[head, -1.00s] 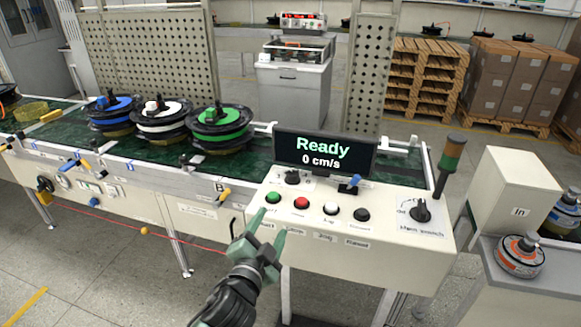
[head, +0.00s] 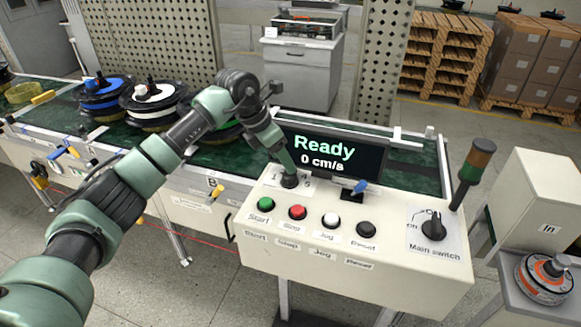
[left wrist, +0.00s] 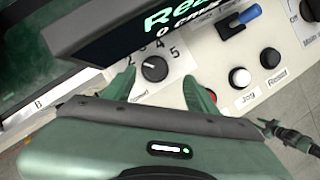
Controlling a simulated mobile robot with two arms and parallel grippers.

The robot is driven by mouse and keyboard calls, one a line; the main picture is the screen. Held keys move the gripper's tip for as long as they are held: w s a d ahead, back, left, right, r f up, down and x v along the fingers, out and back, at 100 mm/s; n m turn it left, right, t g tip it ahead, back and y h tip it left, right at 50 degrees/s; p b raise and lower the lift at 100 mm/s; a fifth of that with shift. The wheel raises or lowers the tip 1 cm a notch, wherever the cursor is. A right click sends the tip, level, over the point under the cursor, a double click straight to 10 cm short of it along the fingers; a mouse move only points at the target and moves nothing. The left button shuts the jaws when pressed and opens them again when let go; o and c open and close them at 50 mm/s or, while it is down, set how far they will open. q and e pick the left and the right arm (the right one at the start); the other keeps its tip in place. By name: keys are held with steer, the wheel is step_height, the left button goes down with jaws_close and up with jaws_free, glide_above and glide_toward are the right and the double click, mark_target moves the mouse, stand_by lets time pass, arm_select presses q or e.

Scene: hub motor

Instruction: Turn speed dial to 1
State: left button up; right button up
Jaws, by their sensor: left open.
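The speed dial (head: 289,181) is a small black knob on the panel's back left, just below the display. In the left wrist view the dial (left wrist: 154,68) has a white pointer mark and printed numbers around it; the 1 is not clearly readable. My left gripper (head: 287,164) reaches down over the dial, its fingers largely hidden by the hand in the head view. In the left wrist view the left gripper (left wrist: 160,90) is open, one finger on either side of the dial. Contact cannot be told. A small arm part, likely my right gripper (left wrist: 272,128), shows at the right edge.
The display (head: 335,151) reads Ready, 0 cm/s, close behind the dial. Green Start (head: 265,204), red Stop (head: 297,212), white Jog (head: 330,220) and black Reset (head: 366,229) buttons line the front. A blue-handled switch (head: 359,187) and main switch (head: 433,228) are to the right.

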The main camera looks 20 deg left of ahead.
mark_target(288, 175)
arm_select(q)
steer(key=x, duration=0.2)
steer(key=p+x, duration=0.1)
steer(key=x, duration=0.3)
steer(key=shift+a+f+p, duration=0.15)
steer(key=shift+a+p, duration=0.2)
steer(key=shift+p, duration=0.05)
steer(key=shift+w+d+f, duration=0.1)
steer(key=shift+f, duration=0.4)
arm_select(e)
steer(key=shift+s+d+r, duration=0.1)
steer(key=shift+s+r, duration=0.15)
steer(key=shift+r, duration=0.25)
steer(key=shift+s+d+r, duration=0.1)
steer(key=shift+s+r, duration=0.15)
steer(key=shift+r, duration=0.2)
arm_select(q)
jaws_close()
